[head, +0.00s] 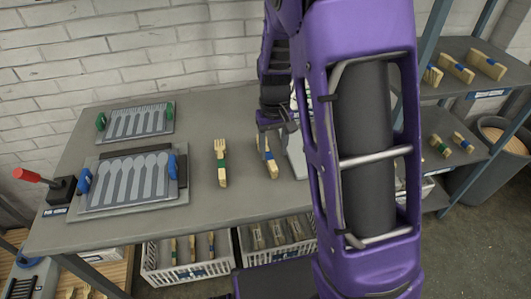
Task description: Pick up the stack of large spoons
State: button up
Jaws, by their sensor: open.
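A bundle of pale wooden utensils with a blue band (268,160) lies on the grey table (250,110), right of its middle; I take it for the stack of large spoons, though its far end is partly hidden. My gripper (274,127) is open, pointing down over the far end of this bundle. I cannot tell whether the fingers touch it or are above it. A second bundle with a green band (221,163) lies to the left, with fork-like tines at its far end.
A press plate with spoon shapes and blue handles (128,180) is at the left, a plate with green handles (137,122) behind it. A red-knobbed lever (30,175) stands at the left edge. White crates (187,257) sit below. Shelves with bundles (470,68) are at right. My arm hides the table's right part.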

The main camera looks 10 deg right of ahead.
aim_at(272, 166)
jog(key=shift+f+b, duration=0.55)
jog(key=shift+f, duration=2.15)
grip_shut()
